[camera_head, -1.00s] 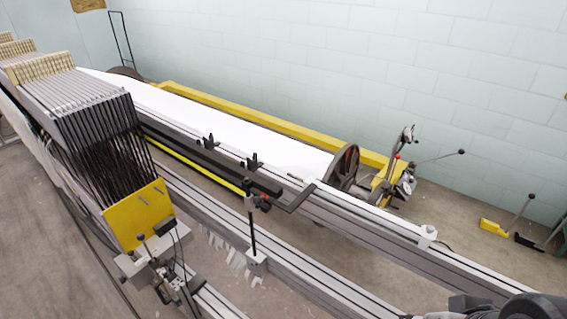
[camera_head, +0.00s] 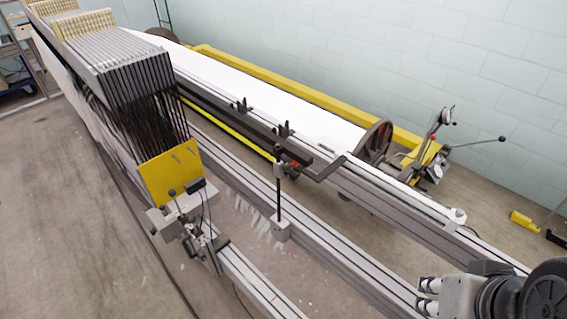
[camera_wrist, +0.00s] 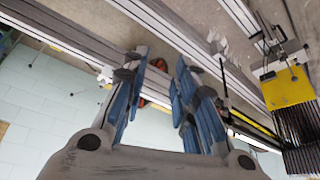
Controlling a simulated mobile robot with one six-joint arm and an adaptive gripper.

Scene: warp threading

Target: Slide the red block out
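A small red-orange piece (camera_head: 294,167), which may be the red block, shows at the right end of the yellow bar under the dark rail (camera_head: 240,138) in the head view; it is too small to make out its shape. In the wrist view my gripper (camera_wrist: 161,58) has two blue fingers spread apart with nothing between them. Orange-red patches show beyond the fingers in that view, but I cannot tell what they are. In the head view my arm is at the lower right, well away from the small red-orange piece.
A yellow plate (camera_head: 171,173) hangs below a row of dark frames at left. A black upright post (camera_head: 279,195) stands in front of the dark rail. Long grey rails (camera_head: 340,255) cross the floor. A dark wheel (camera_head: 375,143) and levers stand at the right.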

